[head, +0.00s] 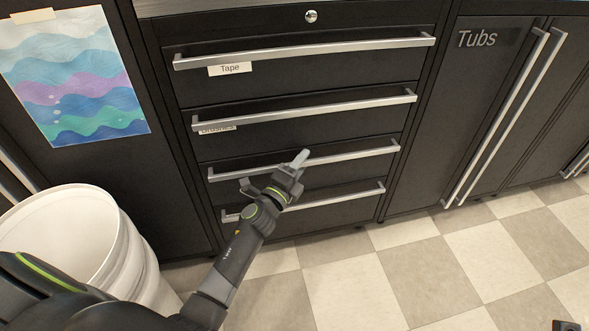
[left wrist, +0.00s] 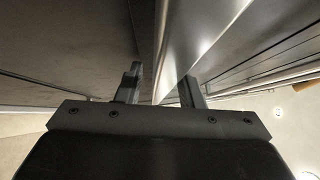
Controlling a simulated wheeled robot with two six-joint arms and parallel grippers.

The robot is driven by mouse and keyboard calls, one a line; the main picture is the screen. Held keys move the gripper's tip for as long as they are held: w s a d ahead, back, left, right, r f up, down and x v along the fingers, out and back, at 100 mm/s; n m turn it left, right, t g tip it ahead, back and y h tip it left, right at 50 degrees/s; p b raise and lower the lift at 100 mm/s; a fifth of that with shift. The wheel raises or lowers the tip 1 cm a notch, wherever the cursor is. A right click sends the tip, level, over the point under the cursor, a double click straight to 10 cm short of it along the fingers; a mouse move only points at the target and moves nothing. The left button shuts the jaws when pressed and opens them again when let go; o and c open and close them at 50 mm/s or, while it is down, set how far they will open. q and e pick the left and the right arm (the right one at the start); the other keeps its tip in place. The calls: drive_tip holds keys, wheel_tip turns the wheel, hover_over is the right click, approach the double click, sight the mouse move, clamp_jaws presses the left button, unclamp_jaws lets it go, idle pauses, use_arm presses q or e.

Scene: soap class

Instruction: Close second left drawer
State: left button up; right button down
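A black cabinet has a stack of drawers with long silver bar handles. The upper one is the drawer labelled Tape (head: 300,84). Below it is a drawer with a partly hidden label (head: 300,127), then two lower drawers (head: 345,176) (head: 340,207). All fronts look about flush; I cannot tell if one stands slightly out. My left gripper (head: 275,172) is open, its fingers apart in front of the third handle (head: 355,156). In the left wrist view a silver bar (left wrist: 172,50) passes between the spread fingers (left wrist: 160,90); contact is unclear.
A white bucket (head: 140,262) stands at the left beside my left arm. A cupboard marked Tubs (head: 480,110) with tall handles is at the right. The checkered floor (head: 420,270) is clear. A small dark part (head: 565,325), perhaps my right gripper, shows at the bottom right.

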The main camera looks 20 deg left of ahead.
use_arm(q)
drive_tip(key=v, duration=1.7)
drive_tip(key=shift+s+r, duration=0.1)
drive_tip(key=shift+s, duration=0.05)
